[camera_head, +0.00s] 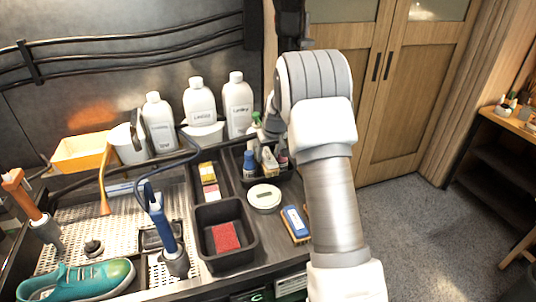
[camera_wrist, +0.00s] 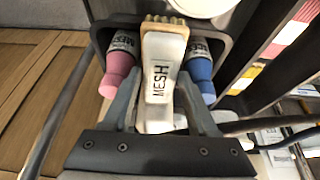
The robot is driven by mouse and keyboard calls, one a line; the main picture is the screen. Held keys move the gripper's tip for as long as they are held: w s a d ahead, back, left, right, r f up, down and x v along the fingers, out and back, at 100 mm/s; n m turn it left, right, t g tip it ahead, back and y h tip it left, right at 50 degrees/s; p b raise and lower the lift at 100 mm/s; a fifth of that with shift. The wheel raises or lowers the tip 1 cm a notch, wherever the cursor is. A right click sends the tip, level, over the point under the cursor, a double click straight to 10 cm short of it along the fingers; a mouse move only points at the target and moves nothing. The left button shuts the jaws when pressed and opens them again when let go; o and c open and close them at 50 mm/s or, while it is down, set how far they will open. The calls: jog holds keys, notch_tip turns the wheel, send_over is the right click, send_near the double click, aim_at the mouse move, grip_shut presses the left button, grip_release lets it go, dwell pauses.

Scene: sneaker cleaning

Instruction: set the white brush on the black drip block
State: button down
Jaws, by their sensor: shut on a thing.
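The white brush (camera_wrist: 160,75), marked MESH with a tan bristled end, is held between the two fingers of my gripper (camera_wrist: 160,105) in the wrist view. In the head view the brush (camera_head: 269,161) shows small, just above the black bin at the back right; my arm hides much of the gripper. A low black block (camera_head: 152,238) lies on the perforated tray beside the blue hose handle; it may be the drip block, but I cannot be sure. The brush is well to the right of it.
A blue bottle (camera_wrist: 200,72) and a pink bottle (camera_wrist: 118,68) flank the brush in the bin. A white round tin (camera_head: 264,197), a blue brush (camera_head: 295,222) and a black bin (camera_head: 243,258) with a red sponge are nearer. Upright hose handles and a teal sneaker (camera_head: 80,281) occupy the left.

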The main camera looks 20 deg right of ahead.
jog(key=shift+f+b, duration=0.4)
jog(key=shift+f, duration=0.1)
jog(key=shift+c, duration=0.5)
grip_release()
jog(key=shift+r, duration=0.1)
jog(key=v, duration=1.7)
jog(key=shift+r+b, duration=0.25)
jog(key=shift+b, duration=0.1)
jog(key=s+a+r, duration=0.4)
jog(key=s, duration=0.5)
jog(key=s+a+r, duration=0.3)
jog(key=s+a, duration=0.1)
jog(key=s, duration=0.5)
jog(key=s+a+f, duration=0.1)
jog(key=s+f, duration=0.1)
jog(key=s, duration=0.6)
jog(key=s+a+f+t, duration=0.1)
jog(key=s+a, duration=0.1)
jog(key=s, duration=0.6)
jog(key=shift+a+f, duration=0.2)
jog(key=shift+f, duration=0.15)
